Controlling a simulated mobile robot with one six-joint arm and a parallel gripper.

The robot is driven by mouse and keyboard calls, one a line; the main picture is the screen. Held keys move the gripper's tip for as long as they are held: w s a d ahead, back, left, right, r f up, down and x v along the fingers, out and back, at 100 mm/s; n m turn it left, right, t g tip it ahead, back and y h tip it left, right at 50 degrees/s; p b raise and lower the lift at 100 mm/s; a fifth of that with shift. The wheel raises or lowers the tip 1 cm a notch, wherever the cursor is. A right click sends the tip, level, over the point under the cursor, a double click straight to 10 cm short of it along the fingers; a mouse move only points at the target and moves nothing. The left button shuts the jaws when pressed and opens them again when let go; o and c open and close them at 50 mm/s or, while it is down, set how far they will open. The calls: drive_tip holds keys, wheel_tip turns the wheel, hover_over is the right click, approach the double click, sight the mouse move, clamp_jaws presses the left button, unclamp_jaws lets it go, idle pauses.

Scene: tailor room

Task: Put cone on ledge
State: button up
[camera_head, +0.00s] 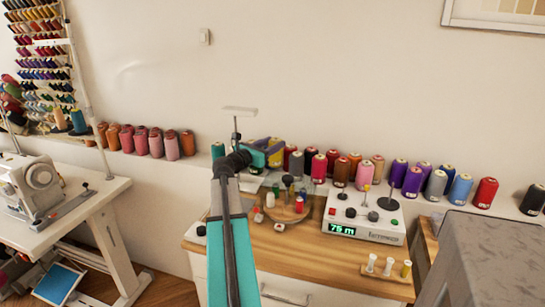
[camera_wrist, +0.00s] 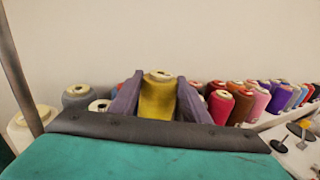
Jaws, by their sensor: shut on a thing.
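A yellow thread cone (camera_wrist: 158,98) stands upright between the two purple fingers of my gripper (camera_wrist: 160,100) in the wrist view. The fingers press on its left and right sides, and its lower part is hidden behind my dark wrist edge. In the head view my gripper (camera_head: 275,151) is at the wall, above the back of the wooden cabinet, with a little of the yellow cone showing. The white ledge (camera_head: 508,210) runs along the wall and carries a row of coloured cones. I cannot tell whether the held cone touches the ledge.
Red and dark cones (camera_head: 297,163) stand close to the right of my gripper. A white winding machine (camera_head: 365,222) and a round wooden spool holder (camera_head: 285,210) sit on the cabinet top (camera_head: 300,255). A sewing machine (camera_head: 35,185) stands at the left. A grey block (camera_head: 485,260) fills the lower right.

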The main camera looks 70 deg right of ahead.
sight(272, 166)
drive_tip(key=shift+f, duration=0.1)
drive_tip(key=shift+f, duration=2)
drive_tip(key=shift+d+f, duration=0.2)
drive_tip(key=shift+f, duration=0.2)
drive_tip(key=shift+f, duration=0.15)
drive_tip(key=o, duration=1)
drive_tip(key=shift+c, duration=0.2)
drive_tip(key=shift+a, duration=0.15)
drive_tip(key=v, duration=1.1)
drive_tip(key=shift+w+a+b, duration=0.2)
drive_tip(key=shift+a+b, duration=0.1)
drive_tip(key=shift+a, duration=0.05)
